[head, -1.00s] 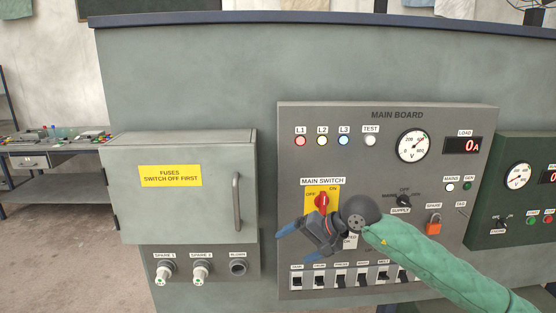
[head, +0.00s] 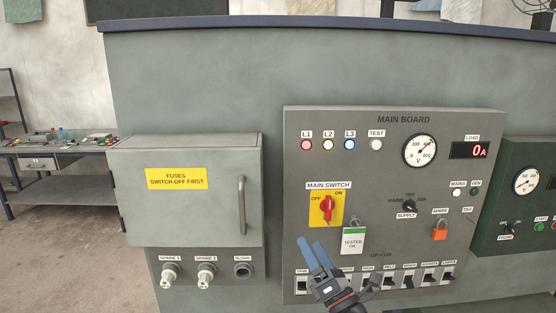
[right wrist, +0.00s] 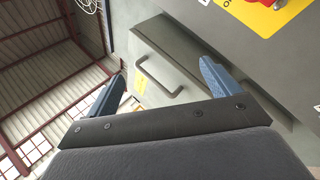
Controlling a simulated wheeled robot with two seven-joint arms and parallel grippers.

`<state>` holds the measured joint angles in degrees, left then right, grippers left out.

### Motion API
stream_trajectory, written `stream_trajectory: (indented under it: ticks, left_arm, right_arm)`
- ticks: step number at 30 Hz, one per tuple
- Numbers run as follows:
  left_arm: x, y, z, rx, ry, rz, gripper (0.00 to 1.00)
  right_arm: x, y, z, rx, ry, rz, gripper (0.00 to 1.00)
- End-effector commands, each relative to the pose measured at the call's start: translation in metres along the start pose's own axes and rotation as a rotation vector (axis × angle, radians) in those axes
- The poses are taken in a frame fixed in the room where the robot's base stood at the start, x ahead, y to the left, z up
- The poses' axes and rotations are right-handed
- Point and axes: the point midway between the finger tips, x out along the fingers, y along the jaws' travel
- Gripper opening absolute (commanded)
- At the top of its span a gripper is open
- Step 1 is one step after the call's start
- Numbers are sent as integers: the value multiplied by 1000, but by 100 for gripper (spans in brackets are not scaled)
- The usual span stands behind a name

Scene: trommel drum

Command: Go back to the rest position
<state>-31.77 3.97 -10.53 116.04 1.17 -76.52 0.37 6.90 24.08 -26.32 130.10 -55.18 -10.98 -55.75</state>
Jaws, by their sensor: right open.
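My right gripper (head: 316,255) is at the lower middle of the head view, in front of the lower left part of the main board (head: 470,225). Its two blue fingers point up and are apart, with nothing between them. In the right wrist view the fingers (right wrist: 160,90) are spread wide and empty. The red main switch (head: 327,209) on its yellow plate is above the gripper, apart from it. My left gripper is not in view.
The closed grey fuse box (head: 215,220) with a handle stands left of the board. Sockets (head: 205,273) sit below it. A row of black switches (head: 389,278) runs along the board's bottom, close to my gripper. A green panel (head: 525,215) is at right.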

Motion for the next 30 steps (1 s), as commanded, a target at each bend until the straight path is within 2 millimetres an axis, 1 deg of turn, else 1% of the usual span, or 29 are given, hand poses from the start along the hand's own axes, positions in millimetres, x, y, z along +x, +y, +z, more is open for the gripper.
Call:
stream_trajectory:
  ticks: [1, 4, 8, 9, 11, 12, 14, 15, 17, 18, 19, 20, 21, 24, 27, 30]
  left_arm:
    - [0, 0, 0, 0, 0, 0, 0]
    - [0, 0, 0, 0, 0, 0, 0]
    - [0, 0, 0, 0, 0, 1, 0]
    - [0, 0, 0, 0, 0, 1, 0]
    - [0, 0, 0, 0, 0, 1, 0]
    - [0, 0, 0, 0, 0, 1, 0]
    - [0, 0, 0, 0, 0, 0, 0]
    - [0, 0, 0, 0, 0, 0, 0]
    - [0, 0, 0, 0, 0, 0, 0]
    - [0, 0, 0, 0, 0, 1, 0]
    - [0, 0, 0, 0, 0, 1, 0]
    - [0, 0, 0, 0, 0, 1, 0]
    - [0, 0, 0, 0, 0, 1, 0]
    - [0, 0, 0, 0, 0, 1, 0]
    - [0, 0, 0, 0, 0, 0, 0]
    - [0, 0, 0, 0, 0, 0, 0]
  right_arm:
    - [-14, -14, 2, 110, -41, -82, 88]
    - [-42, -44, 6, 329, -130, -245, 88]
    - [-88, -82, 2, 600, -256, -460, 88]
    - [-104, -92, -2, 682, -298, -527, 88]
    - [-131, -107, -8, 798, -362, -628, 88]
    - [-149, -116, -13, 874, -408, -696, 88]
    - [-179, -127, -23, 982, -477, -800, 88]
    - [-199, -133, -29, 1053, -527, -868, 88]
    - [-231, -140, -41, 1152, -603, -974, 88]
    - [-252, -143, -49, 1215, -656, -1044, 88]
    - [-268, -144, -55, 1260, -697, -1097, 88]
    - [-284, -144, -61, 1302, -736, -1149, 88]
    - [-304, -143, -69, 1352, -789, -1215, 88]
    - [-345, -138, -85, 1446, -900, -1352, 88]
    - [-375, -130, -97, 1506, -987, -1455, 88]
    - [-400, -122, -106, 1546, -1059, -1539, 88]
